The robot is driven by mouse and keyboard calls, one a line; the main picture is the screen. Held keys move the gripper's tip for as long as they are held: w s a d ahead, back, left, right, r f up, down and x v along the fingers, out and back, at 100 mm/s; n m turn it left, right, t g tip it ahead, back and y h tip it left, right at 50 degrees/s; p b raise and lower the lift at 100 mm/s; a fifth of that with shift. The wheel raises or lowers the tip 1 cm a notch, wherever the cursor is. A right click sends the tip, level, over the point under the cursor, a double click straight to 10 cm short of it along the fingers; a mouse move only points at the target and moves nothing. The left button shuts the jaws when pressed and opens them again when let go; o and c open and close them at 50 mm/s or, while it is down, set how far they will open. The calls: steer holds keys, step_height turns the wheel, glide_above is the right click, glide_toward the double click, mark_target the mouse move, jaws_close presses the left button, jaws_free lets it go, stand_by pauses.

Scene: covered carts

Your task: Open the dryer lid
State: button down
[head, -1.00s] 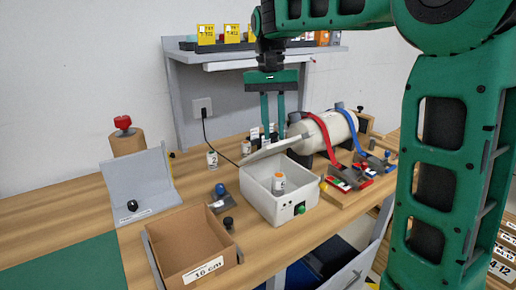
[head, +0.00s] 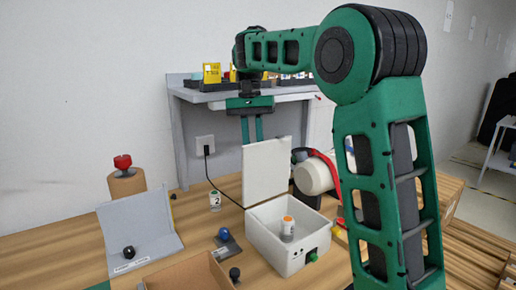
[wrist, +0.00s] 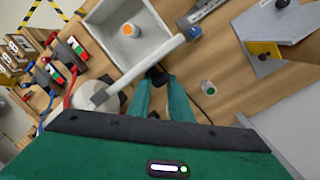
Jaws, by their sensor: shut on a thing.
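The dryer is a white box (head: 275,257) on the wooden table, with a green knob (head: 312,255) on its front. Its lid (head: 267,172) stands about upright at the back edge, and the box is open. My gripper (head: 251,138) points down behind the lid, which hides the fingertips in the head view. In the wrist view my gripper (wrist: 158,80) is shut on a dark piece at the lid (wrist: 150,63), seen nearly edge-on there.
A white cylinder (head: 314,176) lies close to the right of the lid. A small bottle (head: 215,200) stands to the left. A cardboard box (head: 185,274) and a grey stand (head: 140,235) are at the front left. A shelf stands behind.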

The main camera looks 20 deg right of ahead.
steer(key=shift+w+a+f, duration=0.15)
steer(key=shift+w+a, duration=0.1)
steer(key=shift+a, duration=0.4)
steer(key=c, duration=1.6)
jaws_free()
steer(key=shift+o, duration=0.2)
steer(key=shift+d, duration=0.1)
steer(key=shift+d+r, duration=0.15)
steer(key=shift+r, duration=0.05)
step_height(320, 180, up, 7)
steer(key=w, duration=0.1)
steer(key=shift+r, duration=0.15)
steer(key=shift+c, duration=0.4)
